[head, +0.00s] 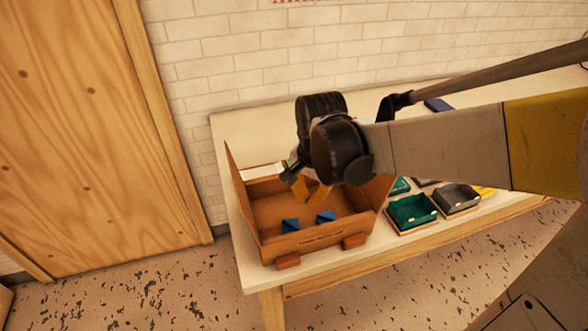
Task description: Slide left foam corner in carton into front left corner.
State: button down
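The open brown carton (279,247) stands on the table at its near left part, with a raised flap on its left side. Two small blue foam corners lie on its floor, near the front wall. The left foam corner (290,225) is a little to the right of the carton's front left corner and apart from it. The other foam corner (326,217) lies to its right. My gripper (311,198) points down over the carton, with its orange fingers above and behind the foam corners. I see nothing held, but the small, angled fingertips do not show whether it is open or shut.
A green tray (412,212) and a grey tray (457,198) stand right of the carton. A dark blue item (438,104) lies at the back of the pale table (240,131). My arm hides much of the table's middle. A brick wall stands behind.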

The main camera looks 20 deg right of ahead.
aim_at(298, 222)
jog(key=w+f+m, duration=0.1)
jog(key=f, duration=0.3)
jog(key=w+f+m+g+b, duration=0.1)
jog(key=f, duration=0.3)
jog(key=w+d+f+m+b, duration=0.1)
jog(key=f, duration=0.3)
jog(key=shift+g, duration=0.3)
jog(key=a, duration=0.1)
jog(key=s+a, duration=0.1)
jog(key=a, duration=0.1)
jog(key=shift+s, duration=0.25)
jog(key=shift+d, duration=0.1)
